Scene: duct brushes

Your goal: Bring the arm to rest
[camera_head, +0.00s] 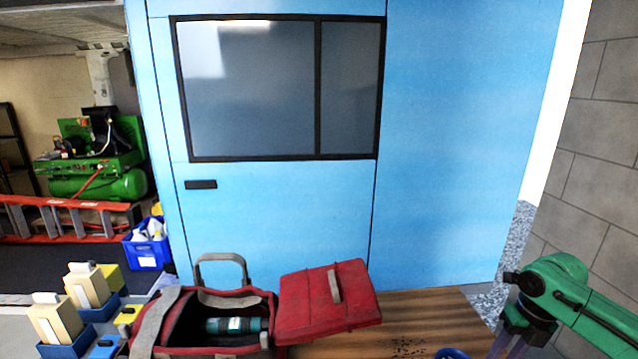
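My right arm, a green link with a black joint, comes in from the right edge. Its lower part runs down out of the bottom of the head view, and its gripper is not visible. My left arm and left gripper do not show. An open red tool bag (190,318) stands at the lower middle-left, with a dark green cylinder with a pale label (236,325) lying inside. Its red lid (328,297) is folded open to the right.
Blue trays (68,347) with cream and yellow boxes (56,318) stand left of the bag. The brown wooden tabletop (425,309) has dark specks and a blue rim (451,354) at the bottom edge. A blue wall (455,150) stands behind; a grey block wall (600,140) is at right.

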